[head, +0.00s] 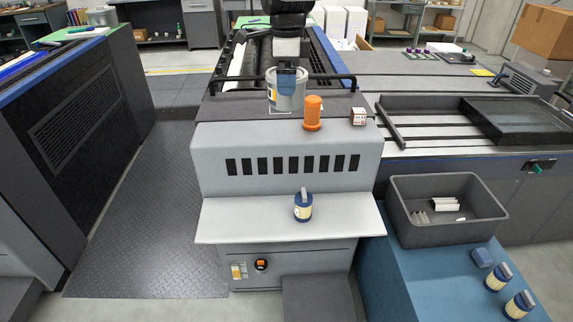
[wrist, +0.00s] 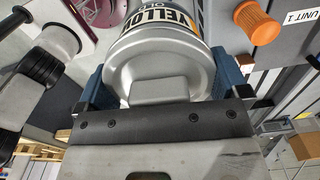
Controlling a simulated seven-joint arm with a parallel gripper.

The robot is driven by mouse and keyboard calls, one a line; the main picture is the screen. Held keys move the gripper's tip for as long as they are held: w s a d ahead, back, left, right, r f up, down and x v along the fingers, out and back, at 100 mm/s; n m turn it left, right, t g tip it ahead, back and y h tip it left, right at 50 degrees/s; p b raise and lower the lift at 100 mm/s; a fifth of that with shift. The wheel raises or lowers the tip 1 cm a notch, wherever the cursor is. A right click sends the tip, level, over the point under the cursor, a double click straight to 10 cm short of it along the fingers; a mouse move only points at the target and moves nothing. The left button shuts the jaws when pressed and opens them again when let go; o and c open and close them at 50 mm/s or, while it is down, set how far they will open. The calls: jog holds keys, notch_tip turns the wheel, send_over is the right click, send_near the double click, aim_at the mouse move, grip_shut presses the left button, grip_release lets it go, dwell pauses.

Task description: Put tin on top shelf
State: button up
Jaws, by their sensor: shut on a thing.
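A pale grey tin (head: 287,100) with a yellow label edge is at the upper dark ledge (head: 240,105) of the grey machine; whether it touches the ledge is unclear. My gripper (head: 287,80) is over it from above, with a blue finger against its near side. In the wrist view the tin (wrist: 155,60), its label reading "YELLO", sits between the two blue fingers of my gripper (wrist: 160,85), which are shut on it. Its underside is hidden.
An orange cylinder (head: 313,114) and a small red-white box (head: 358,117) stand right of the tin. A dark rail (head: 240,78) runs behind it. A blue-and-cream container (head: 303,206) stands on the lower pale shelf (head: 240,219). A grey bin (head: 401,205) is at right.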

jog(key=s+a+f+n, duration=0.1)
jog(key=s+a+f, duration=0.15)
jog(key=s, duration=1.25)
notch_tip(320, 180, down, 33)
jog(key=shift+d, duration=0.4)
send_over(266, 217)
jog(key=shift+f, duration=0.65)
jog(key=shift+f, duration=1.8)
jog(key=shift+f, duration=0.1)
